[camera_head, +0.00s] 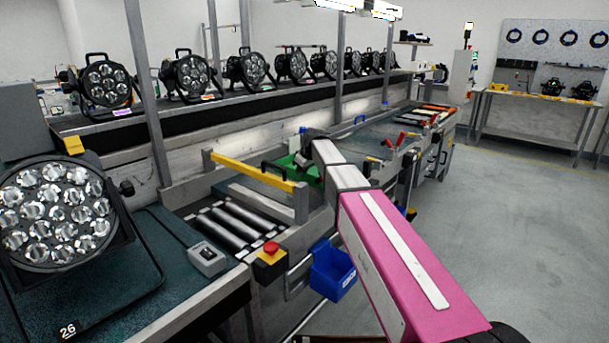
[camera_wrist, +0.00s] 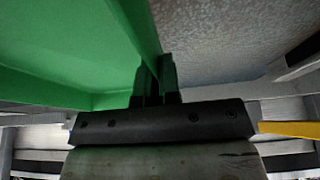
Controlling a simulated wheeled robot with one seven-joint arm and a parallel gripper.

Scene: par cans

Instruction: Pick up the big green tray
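The big green tray (camera_head: 286,160) lies at the workbench in the middle of the head view, partly hidden behind my arm and the yellow bar. In the wrist view the green tray (camera_wrist: 60,45) fills the upper left, and its thin side wall runs down to my fingers. My gripper (camera_wrist: 157,80) has its two dark fingers close together, one on each side of that wall, and looks shut on it. In the head view my gripper's fingertips are too small and covered to make out.
A yellow bar (camera_head: 252,171) spans the rollers (camera_head: 232,228) in front of the tray. A red button box (camera_head: 270,260) and a blue bin (camera_head: 331,270) are at the bench's near side. A large lamp (camera_head: 55,215) stands at left. The right floor is clear.

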